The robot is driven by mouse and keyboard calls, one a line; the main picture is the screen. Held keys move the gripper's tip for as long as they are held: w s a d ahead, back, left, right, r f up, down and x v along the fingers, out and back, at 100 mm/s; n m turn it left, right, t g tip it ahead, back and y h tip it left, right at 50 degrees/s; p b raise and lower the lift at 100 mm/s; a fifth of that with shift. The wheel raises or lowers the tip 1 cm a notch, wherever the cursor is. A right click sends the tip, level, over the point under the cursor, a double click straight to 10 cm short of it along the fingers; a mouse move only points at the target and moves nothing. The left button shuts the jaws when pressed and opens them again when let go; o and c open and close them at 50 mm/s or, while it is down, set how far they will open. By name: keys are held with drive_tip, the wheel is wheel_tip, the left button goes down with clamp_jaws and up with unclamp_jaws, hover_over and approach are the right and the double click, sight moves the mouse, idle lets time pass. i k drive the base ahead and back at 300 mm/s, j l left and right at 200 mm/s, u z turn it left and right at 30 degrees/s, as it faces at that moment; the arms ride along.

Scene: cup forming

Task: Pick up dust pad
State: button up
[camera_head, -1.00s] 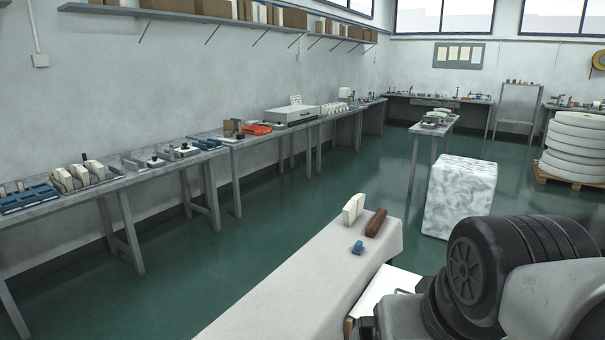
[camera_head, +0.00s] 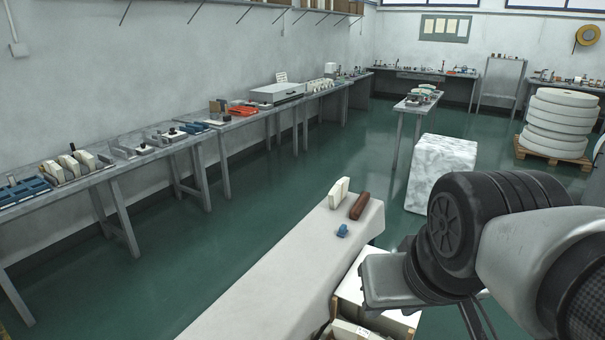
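I cannot single out the dust pad for certain. A small blue object (camera_head: 342,231) lies on the pale covered table (camera_head: 262,275) in front of me. Part of my own arm, with a black ribbed joint, fills the lower right, to the right of this table. I cannot make out my gripper's fingers, and nothing held is visible.
A long grey workbench (camera_head: 85,185) along the left wall carries trays, blocks and small tools. A marble-patterned block (camera_head: 441,172) stands beyond the table. Stacked white discs (camera_head: 558,125) sit on a pallet. White boxes (camera_head: 375,308) stand right of the table. Green floor is open between.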

sight(343, 231)
drive_tip(key=k+z, duration=0.25)
drive_tip(key=k+l+z, duration=0.1)
drive_tip(key=k+z, duration=0.15)
drive_tip(key=i+l+z, duration=0.15)
drive_tip(key=z, duration=0.25)
drive_tip(key=i+l+z, duration=0.15)
drive_tip(key=z, duration=0.25)
drive_tip(key=i+l+z, duration=0.1)
drive_tip(key=z, duration=0.25)
drive_tip(key=i+u, duration=0.15)
drive_tip(key=i, duration=0.4)
drive_tip(key=i+l+u, duration=0.1)
drive_tip(key=i, duration=0.45)
drive_tip(key=i+l+u, duration=0.15)
drive_tip(key=i, duration=0.4)
drive_tip(key=i+u, duration=0.1)
drive_tip(key=i, duration=0.7)
drive_tip(key=i+l, duration=0.1)
drive_tip(key=i, duration=0.7)
drive_tip(key=i+u, duration=0.25)
drive_tip(key=i, duration=0.2)
drive_tip(key=i+u, duration=0.2)
drive_tip(key=i, duration=0.25)
drive_tip(key=i+l+u, duration=0.25)
drive_tip(key=i, duration=0.2)
drive_tip(key=u, duration=2.9)
